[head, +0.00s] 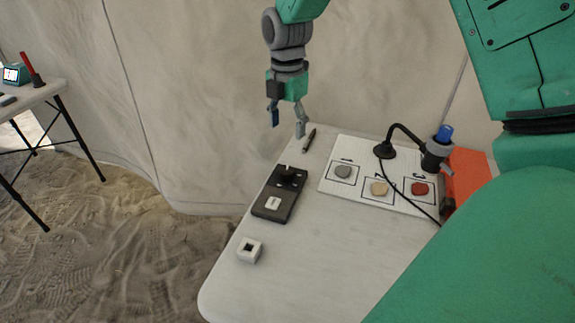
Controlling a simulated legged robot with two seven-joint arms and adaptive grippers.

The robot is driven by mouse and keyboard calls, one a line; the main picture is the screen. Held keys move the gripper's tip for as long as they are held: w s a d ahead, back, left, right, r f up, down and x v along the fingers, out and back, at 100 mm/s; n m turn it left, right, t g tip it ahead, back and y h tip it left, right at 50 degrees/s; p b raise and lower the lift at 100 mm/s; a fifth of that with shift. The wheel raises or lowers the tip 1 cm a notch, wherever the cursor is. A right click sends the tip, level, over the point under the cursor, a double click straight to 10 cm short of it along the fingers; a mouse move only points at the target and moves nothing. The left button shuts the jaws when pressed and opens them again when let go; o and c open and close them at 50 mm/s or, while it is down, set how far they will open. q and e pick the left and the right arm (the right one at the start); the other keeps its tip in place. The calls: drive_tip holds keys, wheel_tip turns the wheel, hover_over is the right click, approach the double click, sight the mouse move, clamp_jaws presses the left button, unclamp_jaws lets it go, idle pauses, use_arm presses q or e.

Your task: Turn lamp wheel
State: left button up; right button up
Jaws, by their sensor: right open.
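A black lamp (401,128) with a curved neck stands on the white board on the table. I cannot tell which part is the wheel. My right gripper (288,127) hangs open and empty, pointing down, near the table's far left edge. It is well left of the lamp and touches nothing that I can see. My left gripper is not in view.
The white board (345,185) carries a grey, a tan and a red stone in marked squares. The table's front is clear.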

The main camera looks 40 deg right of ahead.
sight(288, 169)
drive_tip(key=f+b, duration=0.1)
drive_tip(key=f, duration=0.8)
drive_tip(key=f+b, duration=0.1)
drive_tip(key=f, duration=0.3)
drive_tip(key=shift+w+d+f+b, duration=0.15)
drive_tip(key=shift+w+d+b, duration=0.1)
drive_tip(key=shift+d+b, duration=0.1)
drive_tip(key=shift+a+f, duration=0.15)
drive_tip(key=shift+f, duration=0.4)
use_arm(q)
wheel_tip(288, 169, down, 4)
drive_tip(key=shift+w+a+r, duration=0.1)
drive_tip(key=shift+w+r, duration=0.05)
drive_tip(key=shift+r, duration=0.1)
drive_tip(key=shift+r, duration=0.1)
use_arm(e)
drive_tip(key=c, duration=1.1)
